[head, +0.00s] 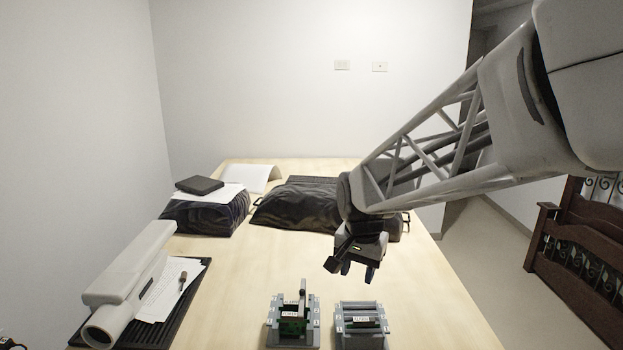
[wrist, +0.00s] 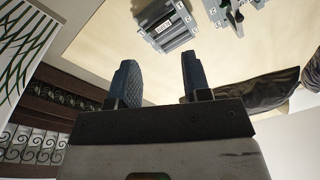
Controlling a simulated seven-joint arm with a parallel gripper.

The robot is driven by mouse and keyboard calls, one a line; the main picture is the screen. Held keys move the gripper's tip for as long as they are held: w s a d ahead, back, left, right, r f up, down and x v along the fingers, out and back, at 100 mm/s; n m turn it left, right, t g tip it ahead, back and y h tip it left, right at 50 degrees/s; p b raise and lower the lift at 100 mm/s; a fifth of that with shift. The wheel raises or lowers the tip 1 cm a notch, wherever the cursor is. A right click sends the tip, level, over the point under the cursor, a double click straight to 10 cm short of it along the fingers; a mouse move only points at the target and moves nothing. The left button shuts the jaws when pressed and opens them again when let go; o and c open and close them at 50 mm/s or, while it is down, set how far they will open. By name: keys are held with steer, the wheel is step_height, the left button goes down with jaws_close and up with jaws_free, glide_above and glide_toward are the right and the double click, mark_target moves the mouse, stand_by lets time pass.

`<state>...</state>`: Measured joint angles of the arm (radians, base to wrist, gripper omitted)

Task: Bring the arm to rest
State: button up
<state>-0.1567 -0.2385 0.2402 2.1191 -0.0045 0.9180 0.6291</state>
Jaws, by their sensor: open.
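My gripper (head: 356,268) hangs in the air above the table (head: 437,318), a little behind two small grey units near the front edge. In the wrist view its two blue fingers (wrist: 157,85) are apart with nothing between them. The left unit (head: 292,325) has a green part and an upright dark lever. The right unit (head: 360,325) has grey rails and a pale label. In the wrist view the right unit (wrist: 163,24) shows beyond the fingers, and the other one is cut off by the top edge.
Dark bags (head: 290,208) and a black folder (head: 199,185) lie at the back. A dark wooden bench (head: 585,255) stands right of the table. The table's middle is clear.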

steer(key=s+d+n, duration=0.2)
steer(key=s+d, duration=0.2)
steer(key=s, duration=0.8)
steer(key=s+d+r+n+t, duration=0.1)
steer(key=s+d+n, duration=0.2)
steer(key=s, duration=0.9)
steer(key=shift+s+d, duration=0.2)
steer(key=shift+d, duration=0.7)
